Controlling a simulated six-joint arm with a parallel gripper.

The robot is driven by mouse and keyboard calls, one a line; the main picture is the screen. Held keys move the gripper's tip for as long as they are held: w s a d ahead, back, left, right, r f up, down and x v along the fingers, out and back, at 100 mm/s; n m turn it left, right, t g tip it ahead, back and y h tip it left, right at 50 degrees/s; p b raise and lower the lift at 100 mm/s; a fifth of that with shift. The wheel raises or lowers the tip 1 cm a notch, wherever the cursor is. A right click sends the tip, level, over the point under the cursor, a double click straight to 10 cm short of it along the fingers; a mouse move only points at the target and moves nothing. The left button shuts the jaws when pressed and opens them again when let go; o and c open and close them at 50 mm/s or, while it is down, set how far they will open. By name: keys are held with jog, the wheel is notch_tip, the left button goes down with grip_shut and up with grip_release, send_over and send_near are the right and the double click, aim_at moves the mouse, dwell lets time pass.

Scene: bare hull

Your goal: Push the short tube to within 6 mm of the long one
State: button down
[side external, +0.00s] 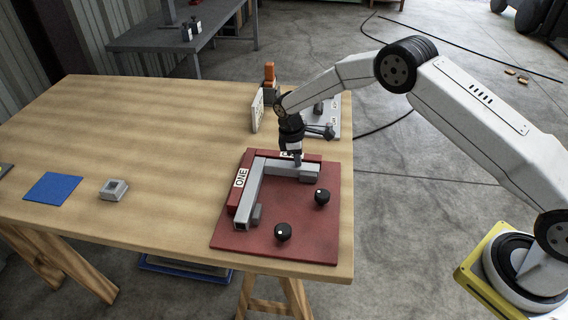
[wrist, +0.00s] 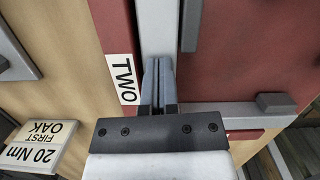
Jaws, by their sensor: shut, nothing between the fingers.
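The long grey tube (side external: 249,195) lies along the left edge of the red fixture, by the label ONE. In the wrist view the long tube (wrist: 235,115) runs out to the right. The short grey tube (side external: 308,172) lies along the back edge, roughly square to it. In the wrist view the short tube (wrist: 157,25) runs up from my fingers, by the label TWO (wrist: 122,78). My gripper (side external: 298,163) is shut and empty, its tips at the short tube; it also shows in the wrist view (wrist: 158,68). Contact and the tubes' gap are hard to tell; my fingers hide part of the corner.
The red plate (side external: 300,245) carries two black knobs (side external: 322,196) (side external: 283,232). A dark grey block (side external: 257,212) sits beside the long tube. Behind stand a signboard (side external: 257,110) and clamp-like hardware (side external: 322,130). A blue mat (side external: 53,187) and grey block (side external: 114,189) lie left; much table is clear.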

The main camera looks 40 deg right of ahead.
aim_at(293, 165)
jog(key=shift+w+r, duration=0.1)
jog(key=shift+r, duration=0.25)
jog(key=shift+w+r, duration=0.1)
jog(key=shift+r, duration=0.4)
notch_tip(293, 165, up, 6)
jog(key=a, duration=0.1)
jog(key=shift+w+r, duration=0.25)
jog(key=shift+w, duration=0.05)
jog(key=shift+r, duration=0.1)
jog(key=s+d+r+m+t, duration=0.1)
jog(key=s+r+m, duration=0.1)
jog(key=s, duration=0.7)
jog(key=s+d+r+m+t+y, duration=0.1)
jog(key=s+r+m, duration=0.2)
jog(key=s, duration=0.7)
jog(key=s+d+r+m+t, duration=0.1)
jog(key=s+r+m+t, duration=0.1)
jog(key=s+m, duration=0.3)
jog(key=s, duration=0.4)
jog(key=shift+s+d+r, duration=0.2)
jog(key=shift+d, duration=0.1)
